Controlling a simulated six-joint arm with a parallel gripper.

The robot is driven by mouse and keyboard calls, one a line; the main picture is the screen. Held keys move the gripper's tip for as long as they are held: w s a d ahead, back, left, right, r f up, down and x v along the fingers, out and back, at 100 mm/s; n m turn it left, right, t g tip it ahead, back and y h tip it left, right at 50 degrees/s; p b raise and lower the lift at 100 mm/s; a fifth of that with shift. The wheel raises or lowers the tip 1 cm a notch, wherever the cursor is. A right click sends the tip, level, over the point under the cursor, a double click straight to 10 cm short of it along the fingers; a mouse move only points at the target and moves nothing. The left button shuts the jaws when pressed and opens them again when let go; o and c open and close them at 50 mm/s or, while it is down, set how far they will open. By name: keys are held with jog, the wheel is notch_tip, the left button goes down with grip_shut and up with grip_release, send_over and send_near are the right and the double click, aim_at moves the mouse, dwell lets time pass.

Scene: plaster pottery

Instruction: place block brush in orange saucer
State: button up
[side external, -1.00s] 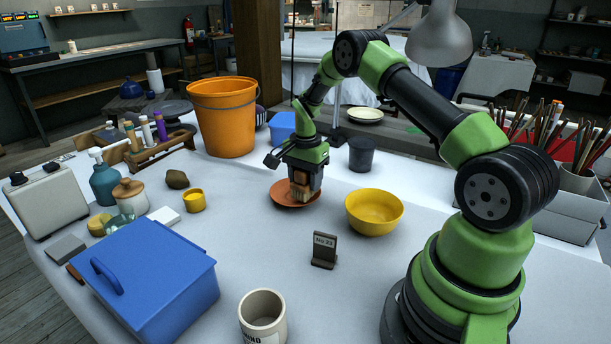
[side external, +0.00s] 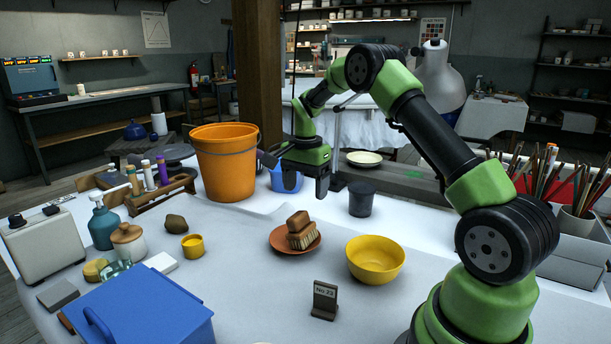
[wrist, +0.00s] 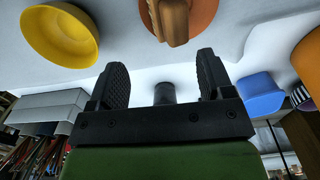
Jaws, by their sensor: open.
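The block brush (side external: 301,231), with a brown wooden back and pale bristles, rests in the orange saucer (side external: 275,241) on the white table. Its bristles face down and it looks slightly tilted. My gripper (side external: 306,188) is open and empty, raised above and behind the saucer. In the wrist view my two dark fingers (wrist: 162,80) are spread with nothing between them. The brush (wrist: 170,20) and the saucer (wrist: 203,14) show at the top edge of that view, partly cut off.
A yellow bowl (side external: 375,262) stands right of the saucer, with a small card stand (side external: 324,300) in front. A dark cup (side external: 361,200), an orange bucket (side external: 225,165) and a blue container (side external: 284,180) stand behind. A blue box (side external: 140,312) is at front left.

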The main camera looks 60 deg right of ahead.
jog(key=s+a+r+n+t, duration=0.2)
jog(key=s+a+r+n, duration=0.1)
jog(key=a+r, duration=0.4)
jog(key=s+a+r+n+t, duration=0.1)
jog(key=s+a+r+n, duration=0.3)
jog(key=r, duration=0.5)
jog(key=s+a+n+t+y, duration=0.2)
jog(key=s+a+n+t, duration=0.2)
jog(key=s+a+n, duration=0.3)
jog(key=s+a, duration=0.3)
jog(key=s, duration=0.4)
jog(key=shift+a+r, duration=0.15)
jog(key=shift+r, duration=0.05)
jog(key=shift+s, duration=0.1)
